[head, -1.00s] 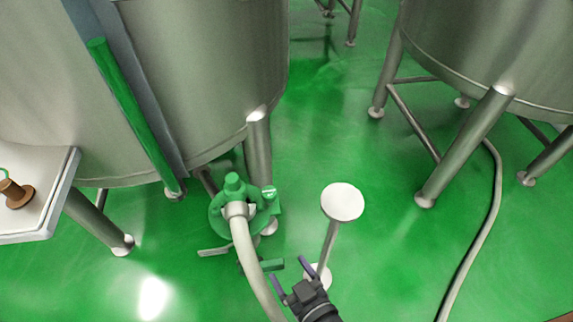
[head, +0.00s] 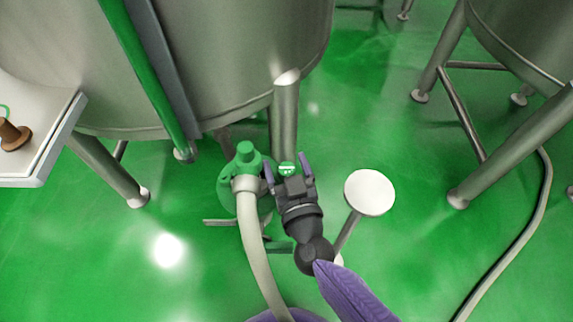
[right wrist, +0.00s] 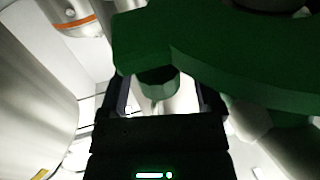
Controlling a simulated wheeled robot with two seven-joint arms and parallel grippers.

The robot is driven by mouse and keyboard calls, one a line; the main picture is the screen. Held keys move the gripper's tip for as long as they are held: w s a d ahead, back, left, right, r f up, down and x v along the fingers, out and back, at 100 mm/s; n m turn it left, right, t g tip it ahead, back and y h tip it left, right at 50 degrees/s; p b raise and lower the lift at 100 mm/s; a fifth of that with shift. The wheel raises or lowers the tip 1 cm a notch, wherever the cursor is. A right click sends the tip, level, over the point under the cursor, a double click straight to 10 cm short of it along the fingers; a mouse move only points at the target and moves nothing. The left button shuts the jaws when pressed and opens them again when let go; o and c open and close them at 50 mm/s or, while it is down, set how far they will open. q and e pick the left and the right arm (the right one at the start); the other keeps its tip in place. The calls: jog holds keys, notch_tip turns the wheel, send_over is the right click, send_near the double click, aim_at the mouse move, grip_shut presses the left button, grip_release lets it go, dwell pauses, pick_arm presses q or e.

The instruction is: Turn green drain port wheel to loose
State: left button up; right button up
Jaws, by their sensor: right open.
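The green drain port (head: 245,152) sits low by the tank leg, with a pale hose joined to its front. A small round green wheel (head: 287,168) with a white mark sits at its right side. My right gripper (head: 287,167) is open, its purple fingers to the left and right of the wheel; I cannot tell whether they touch it. In the right wrist view, a green knob end (right wrist: 158,82) shows between the dark fingers, and a dark green body (right wrist: 215,45) covers the upper right. My left gripper is not in view.
A large steel tank (head: 215,60) stands behind the port, its leg (head: 285,120) close behind the wheel. A white round-topped stand (head: 369,193) is just right of my gripper. The pale hose (head: 250,230) runs toward me.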

jog(key=c, duration=0.5)
grip_shut()
